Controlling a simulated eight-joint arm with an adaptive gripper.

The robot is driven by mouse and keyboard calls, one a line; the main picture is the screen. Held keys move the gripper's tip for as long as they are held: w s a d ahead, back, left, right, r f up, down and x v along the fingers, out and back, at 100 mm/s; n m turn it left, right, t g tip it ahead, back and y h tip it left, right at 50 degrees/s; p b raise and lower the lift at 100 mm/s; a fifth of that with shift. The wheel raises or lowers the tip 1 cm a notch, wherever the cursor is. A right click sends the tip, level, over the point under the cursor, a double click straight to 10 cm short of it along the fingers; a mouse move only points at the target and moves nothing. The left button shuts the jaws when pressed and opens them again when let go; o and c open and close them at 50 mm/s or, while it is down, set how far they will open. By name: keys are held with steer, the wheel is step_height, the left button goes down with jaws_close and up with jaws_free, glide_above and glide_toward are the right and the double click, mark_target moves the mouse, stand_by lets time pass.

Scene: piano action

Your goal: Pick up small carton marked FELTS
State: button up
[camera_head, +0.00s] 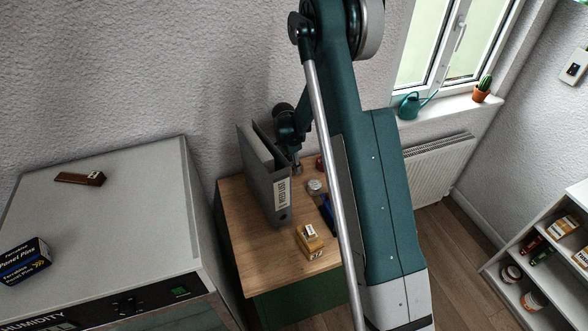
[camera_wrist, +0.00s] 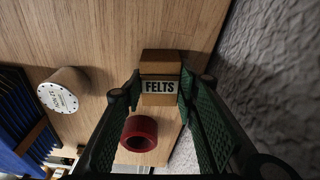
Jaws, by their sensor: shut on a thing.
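The small carton (camera_wrist: 160,65) is brown with a pale label reading FELTS. In the wrist view it sits between the two green-padded fingers of my gripper (camera_wrist: 161,90), which is shut on its sides near the label. Whether the carton still touches the wooden top is hard to tell. In the head view my gripper (camera_head: 296,168) is low behind the grey binder, and I cannot make out the carton there.
A red ring-shaped roll (camera_wrist: 139,133) and a round white-topped tin (camera_wrist: 58,96) are close by. The grey binder (camera_head: 264,185) stands beside my gripper. A yellow box (camera_head: 310,240) and a blue item (camera_head: 328,213) are nearer the front of the wooden top (camera_head: 262,255).

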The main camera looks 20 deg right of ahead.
steer(key=shift+r, duration=0.2)
steer(key=shift+r+b, duration=0.6)
steer(key=shift+r, duration=4.2)
